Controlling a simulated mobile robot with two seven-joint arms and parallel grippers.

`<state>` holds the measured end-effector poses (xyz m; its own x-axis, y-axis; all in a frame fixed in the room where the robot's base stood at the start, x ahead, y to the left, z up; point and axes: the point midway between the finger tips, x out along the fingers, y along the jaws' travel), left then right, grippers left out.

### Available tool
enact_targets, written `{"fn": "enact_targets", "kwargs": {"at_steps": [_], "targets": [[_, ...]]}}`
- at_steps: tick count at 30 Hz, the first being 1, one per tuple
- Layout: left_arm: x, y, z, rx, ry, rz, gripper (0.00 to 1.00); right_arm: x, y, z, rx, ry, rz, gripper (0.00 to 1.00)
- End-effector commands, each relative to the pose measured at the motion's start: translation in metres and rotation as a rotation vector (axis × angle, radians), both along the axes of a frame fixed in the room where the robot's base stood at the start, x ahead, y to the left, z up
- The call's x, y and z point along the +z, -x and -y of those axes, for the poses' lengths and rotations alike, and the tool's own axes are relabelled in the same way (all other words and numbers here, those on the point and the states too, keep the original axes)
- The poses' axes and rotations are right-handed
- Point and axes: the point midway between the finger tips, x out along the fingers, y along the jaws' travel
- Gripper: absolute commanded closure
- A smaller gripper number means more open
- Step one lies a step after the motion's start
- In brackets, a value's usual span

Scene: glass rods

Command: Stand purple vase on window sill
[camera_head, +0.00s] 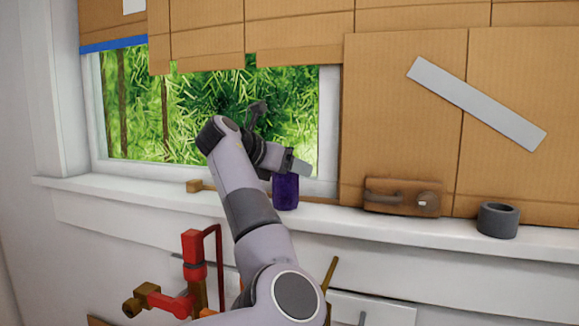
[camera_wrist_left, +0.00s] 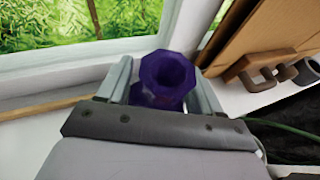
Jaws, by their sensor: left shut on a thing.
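The purple vase (camera_head: 286,191) is a dark, faceted glass vessel. In the head view it is upright at the white window sill (camera_head: 130,193), below my left gripper (camera_head: 298,168); I cannot tell whether its base touches the sill. In the left wrist view the vase (camera_wrist_left: 167,76) shows its open mouth between the two fingers of my left gripper (camera_wrist_left: 160,82), which is shut on it. The gripper hides part of the vase's upper body in the head view. My right gripper is not in view.
A wooden stick (camera_head: 205,186) lies along the sill behind the vase. To the right stand a brown wooden piece with a handle (camera_head: 402,197) and a dark grey cup (camera_head: 497,220). Red pipework (camera_head: 195,262) is below the sill. Cardboard panels (camera_head: 400,130) cover the window's right side.

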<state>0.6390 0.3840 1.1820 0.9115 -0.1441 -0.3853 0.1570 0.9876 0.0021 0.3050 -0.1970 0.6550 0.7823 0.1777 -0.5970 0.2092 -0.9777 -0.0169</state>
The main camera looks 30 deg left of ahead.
Motion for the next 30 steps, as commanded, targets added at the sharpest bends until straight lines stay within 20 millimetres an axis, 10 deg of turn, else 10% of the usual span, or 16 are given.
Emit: {"fn": "enact_targets", "kwargs": {"at_steps": [10, 11, 13, 30], "targets": [[-0.004, 0.0, 0.0, 0.0, 0.0, 0.004, 0.76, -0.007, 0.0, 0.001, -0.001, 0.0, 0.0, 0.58], [-0.003, 0.0, 0.0, 0.0, 0.0, 0.001, 0.25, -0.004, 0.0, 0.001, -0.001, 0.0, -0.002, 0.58], [-0.002, 0.0, 0.0, 0.0, 0.0, 0.001, 0.09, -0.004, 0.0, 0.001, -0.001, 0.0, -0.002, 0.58], [0.011, 0.026, -0.005, 0.003, 0.0, 0.007, 0.09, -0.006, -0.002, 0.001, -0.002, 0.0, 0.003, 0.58]]}}
